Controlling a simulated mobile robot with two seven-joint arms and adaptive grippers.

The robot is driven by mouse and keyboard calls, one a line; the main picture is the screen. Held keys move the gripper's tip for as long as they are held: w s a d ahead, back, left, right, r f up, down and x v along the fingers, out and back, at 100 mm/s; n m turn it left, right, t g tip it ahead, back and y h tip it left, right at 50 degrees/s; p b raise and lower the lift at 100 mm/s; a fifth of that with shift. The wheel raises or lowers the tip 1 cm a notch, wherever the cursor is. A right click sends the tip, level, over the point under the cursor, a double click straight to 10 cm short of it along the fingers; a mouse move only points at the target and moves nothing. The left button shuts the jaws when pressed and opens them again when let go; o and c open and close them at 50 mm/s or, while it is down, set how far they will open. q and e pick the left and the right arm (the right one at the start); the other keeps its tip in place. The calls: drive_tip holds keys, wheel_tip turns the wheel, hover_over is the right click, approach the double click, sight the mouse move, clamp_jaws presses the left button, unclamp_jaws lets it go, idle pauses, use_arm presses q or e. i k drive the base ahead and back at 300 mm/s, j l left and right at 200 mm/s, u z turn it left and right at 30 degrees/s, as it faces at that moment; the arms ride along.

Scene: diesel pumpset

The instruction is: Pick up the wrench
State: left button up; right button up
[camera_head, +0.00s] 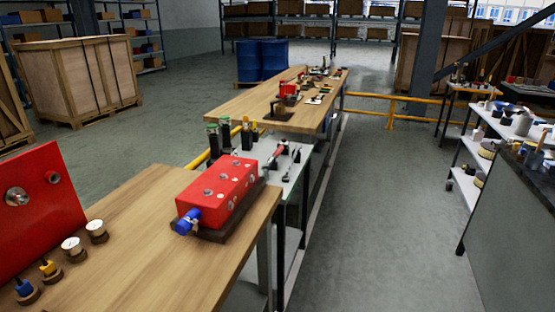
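I cannot make out a wrench for certain. Several small dark tools (291,172) lie or stand on the grey middle table (262,151), just behind the red box, too small to tell apart. A red-and-dark tool (278,154) lies beside them. More small items, too small to name, are on the far wooden table (235,105). Neither of my grippers is in view.
A red box (218,188) with a blue end (187,221) sits on the near wooden table (150,245). A red panel (38,210) stands at left. White shelves (490,145) stand at right. The grey floor aisle (375,210) between is clear.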

sight(290, 168)
drive_tip(key=i+l+u, duration=0.25)
drive_tip(key=u, duration=0.25)
drive_tip(key=i+l+u, duration=0.3)
drive_tip(key=l+u, duration=0.15)
drive_tip(key=i+l+u, duration=0.2)
drive_tip(key=l+u, duration=0.3)
drive_tip(key=i+l+u, duration=0.1)
drive_tip(key=l, duration=0.5)
drive_tip(key=i+l+u, duration=0.1)
drive_tip(key=l, duration=0.5)
drive_tip(key=i+l+u, duration=0.1)
drive_tip(key=l, duration=0.5)
drive_tip(key=i+l, duration=0.15)
drive_tip(key=l, duration=0.45)
drive_tip(key=u, duration=0.05)
